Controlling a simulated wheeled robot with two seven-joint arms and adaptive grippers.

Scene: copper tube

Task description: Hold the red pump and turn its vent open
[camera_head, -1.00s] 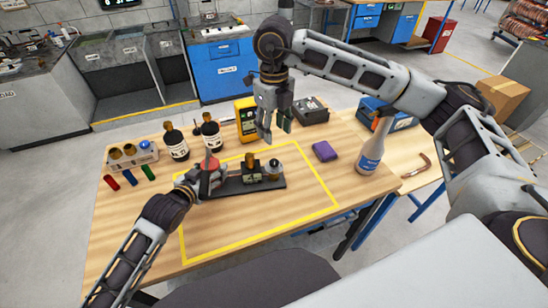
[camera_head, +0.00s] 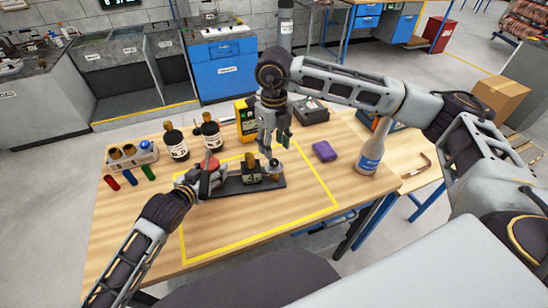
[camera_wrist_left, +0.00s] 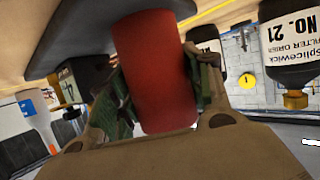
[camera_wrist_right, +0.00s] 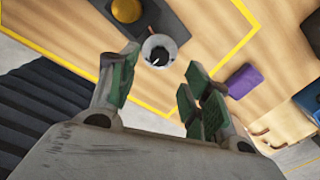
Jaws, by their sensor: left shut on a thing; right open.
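The red pump (camera_head: 209,164) is an upright red cylinder at the left end of a dark base plate (camera_head: 230,187) on the wooden table. My left gripper (camera_head: 206,176) is shut around it; the left wrist view shows the red cylinder (camera_wrist_left: 155,70) between the fingers. A silver knob with a dark pointer stands at the plate's right end, and the right wrist view shows its top (camera_wrist_right: 160,50); I take it for the vent. My right gripper (camera_wrist_right: 158,88) is open and empty. Its fingers point down above the knob, apart from it.
A brass-topped dark block (camera_head: 251,174) stands on the plate beside the knob. Dark bottles (camera_head: 176,146) and a yellow device (camera_head: 245,115) stand behind. A purple block (camera_head: 324,151) and a white bottle (camera_head: 370,155) are to the right. The front of the table is clear.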

